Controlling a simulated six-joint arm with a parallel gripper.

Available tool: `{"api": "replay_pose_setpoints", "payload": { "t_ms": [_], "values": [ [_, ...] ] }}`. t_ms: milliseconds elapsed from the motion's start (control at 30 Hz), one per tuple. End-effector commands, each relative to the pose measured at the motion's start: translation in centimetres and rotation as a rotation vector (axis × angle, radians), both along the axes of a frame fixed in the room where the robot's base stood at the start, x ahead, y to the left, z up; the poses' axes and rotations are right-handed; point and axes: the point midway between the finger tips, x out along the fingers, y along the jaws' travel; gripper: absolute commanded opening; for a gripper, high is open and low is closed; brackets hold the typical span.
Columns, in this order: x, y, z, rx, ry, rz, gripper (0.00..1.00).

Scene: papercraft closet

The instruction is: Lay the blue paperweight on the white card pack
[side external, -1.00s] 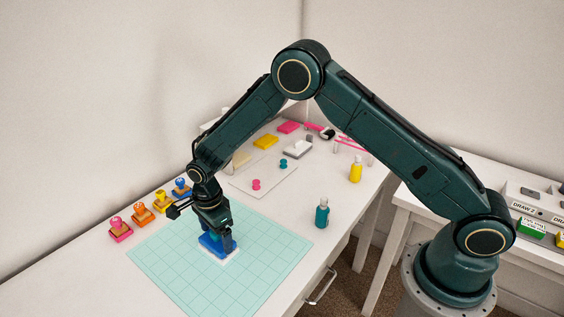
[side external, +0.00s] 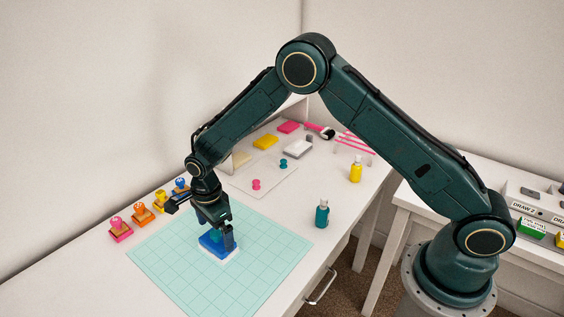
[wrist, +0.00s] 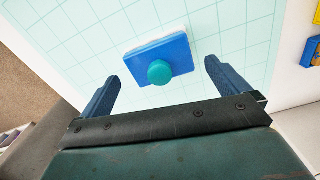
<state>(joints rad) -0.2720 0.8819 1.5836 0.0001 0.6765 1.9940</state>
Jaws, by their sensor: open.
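The blue paperweight (side external: 213,243), a flat blue block with a round teal knob, lies flat over the mint grid mat. It also shows in the wrist view (wrist: 150,52). The white card pack (side external: 222,257) is under it; its white edge shows along the front in the side view, and the paperweight hides most of it. My gripper (side external: 217,232) is just above the paperweight. In the wrist view my gripper (wrist: 161,72) is open, with one finger on each side of the knob and clear space between, touching nothing visible.
The mint grid mat (side external: 270,255) has free room around the pack. Several coloured stamps (side external: 139,214) stand left of it. A teal bottle (side external: 322,214) and a yellow bottle (side external: 355,170) stand to the right. A white sheet (side external: 268,176) with small knobs lies behind.

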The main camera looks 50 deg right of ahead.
Motion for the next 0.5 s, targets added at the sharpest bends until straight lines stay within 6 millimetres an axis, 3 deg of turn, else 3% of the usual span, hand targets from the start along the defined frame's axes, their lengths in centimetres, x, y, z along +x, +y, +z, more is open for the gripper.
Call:
{"api": "replay_pose_setpoints", "payload": {
  "t_ms": [500],
  "values": [
    [0.0,0.0,8.1,0.001,-0.003,0.0,1.0]
  ]
}}
